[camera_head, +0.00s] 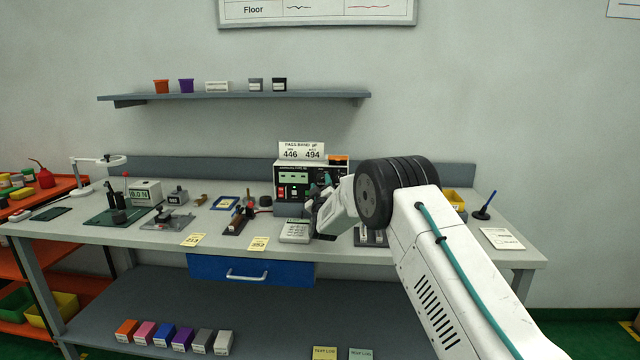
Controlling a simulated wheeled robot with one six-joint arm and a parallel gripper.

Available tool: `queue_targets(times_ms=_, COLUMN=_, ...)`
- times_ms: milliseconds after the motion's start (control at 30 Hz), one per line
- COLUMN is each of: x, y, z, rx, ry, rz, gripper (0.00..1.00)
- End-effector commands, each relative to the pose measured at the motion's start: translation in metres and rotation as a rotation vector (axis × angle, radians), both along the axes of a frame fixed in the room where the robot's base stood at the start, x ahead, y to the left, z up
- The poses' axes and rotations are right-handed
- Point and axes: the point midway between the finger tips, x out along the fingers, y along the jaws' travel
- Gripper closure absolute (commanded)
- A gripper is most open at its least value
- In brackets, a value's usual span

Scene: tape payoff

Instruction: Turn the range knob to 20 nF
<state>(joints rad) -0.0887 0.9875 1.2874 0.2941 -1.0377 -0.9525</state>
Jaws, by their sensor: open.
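The meter (291,177) stands at the back of the workbench (150,235), right of centre. It has a dark case, green displays and small controls on its front. A white card (301,151) on top reads "PASS BAND pF", 446 and 494. My gripper (322,188) is in front of the right part of the meter's face, its dark fingers open. Whether they touch the meter cannot be told. The range knob cannot be made out; the gripper and arm cover part of the panel. The knob's setting is not readable.
A calculator-like keypad (296,231) lies in front of the meter. A small fixture (237,222) stands left of it, and a white box (145,191) farther left. A yellow bin (453,198) and a pen stand (484,207) are at right. A shelf (230,97) hangs above.

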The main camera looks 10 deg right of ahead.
Motion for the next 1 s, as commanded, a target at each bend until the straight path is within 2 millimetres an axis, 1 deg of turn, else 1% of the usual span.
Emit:
queue_targets(times_ms=100, x=0.011, y=-0.002, z=0.003, rx=0.000, ry=0.001, rz=-0.001, gripper=0.51)
queue_targets(times_ms=200, x=0.015, y=-0.003, z=0.005, rx=0.001, ry=0.001, rz=0.000, gripper=0.51)
queue_targets(times_ms=467, x=0.016, y=-0.003, z=0.005, rx=0.001, ry=0.001, rz=0.000, gripper=0.51)
queue_targets(times_ms=500, x=0.016, y=-0.003, z=0.005, rx=0.001, ry=0.001, rz=0.000, gripper=0.62)
queue_targets(times_ms=567, x=0.016, y=-0.003, z=0.005, rx=0.001, ry=0.001, rz=0.000, gripper=0.79)
queue_targets(times_ms=600, x=0.016, y=-0.003, z=0.005, rx=0.001, ry=0.001, rz=0.000, gripper=0.90)
queue_targets(times_ms=633, x=0.016, y=-0.003, z=0.005, rx=0.001, ry=0.001, rz=0.000, gripper=0.95)
queue_targets(times_ms=833, x=0.016, y=-0.003, z=0.005, rx=0.005, ry=0.000, rz=0.001, gripper=0.95)
queue_targets(times_ms=1000, x=0.016, y=-0.002, z=0.005, rx=0.041, ry=-0.012, rz=0.001, gripper=0.95)
